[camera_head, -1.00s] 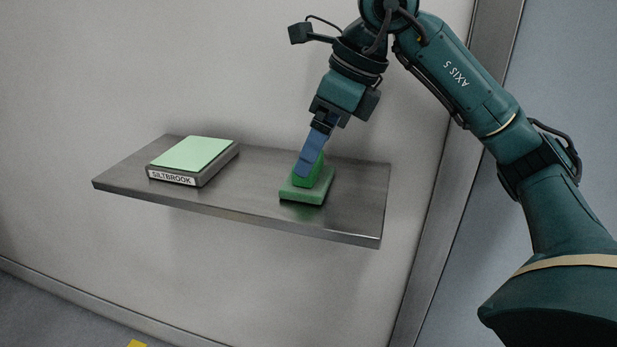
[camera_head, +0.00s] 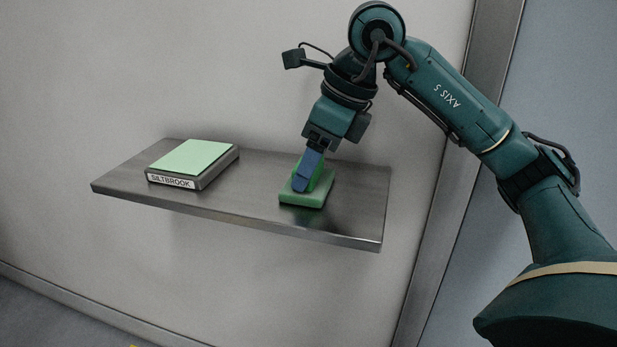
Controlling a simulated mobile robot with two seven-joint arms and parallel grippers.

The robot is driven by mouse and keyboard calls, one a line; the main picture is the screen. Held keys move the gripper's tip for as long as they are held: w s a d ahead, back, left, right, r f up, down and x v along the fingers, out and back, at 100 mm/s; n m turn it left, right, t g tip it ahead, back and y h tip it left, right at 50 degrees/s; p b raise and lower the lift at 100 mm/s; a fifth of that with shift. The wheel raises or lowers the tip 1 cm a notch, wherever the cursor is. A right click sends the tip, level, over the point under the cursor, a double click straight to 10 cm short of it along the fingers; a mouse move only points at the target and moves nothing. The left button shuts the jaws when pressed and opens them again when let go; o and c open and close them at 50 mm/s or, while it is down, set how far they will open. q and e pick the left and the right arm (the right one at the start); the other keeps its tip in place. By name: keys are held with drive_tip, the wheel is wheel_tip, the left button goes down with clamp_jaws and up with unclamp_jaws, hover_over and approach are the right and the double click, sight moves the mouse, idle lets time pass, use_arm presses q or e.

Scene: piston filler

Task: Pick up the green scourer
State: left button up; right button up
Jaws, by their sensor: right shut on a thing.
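The green scourer (camera_head: 306,199) has a flat green base with a raised green grip on top. It sits on the right part of the metal shelf (camera_head: 355,205). My right gripper (camera_head: 303,184) comes down from above, with its blue fingers shut on the scourer's raised grip, partly hiding it. The scourer's base still appears to rest on the shelf. My left gripper is not in view.
A grey block with a light green top (camera_head: 190,158) and a "SILTBROOK" label lies on the left part of the shelf. The wall (camera_head: 120,80) stands close behind. The shelf between block and scourer is clear.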

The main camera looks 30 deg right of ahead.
drive_tip(key=shift+c, duration=0.6)
wheel_tip(320, 180, up, 10)
drive_tip(key=shift+r+p, duration=0.1)
drive_tip(key=shift+p, duration=1)
drive_tip(key=o, duration=0.5)
drive_tip(key=shift+c, duration=0.2)
drive_tip(key=c, duration=0.4)
drive_tip(key=shift+o, duration=0.2)
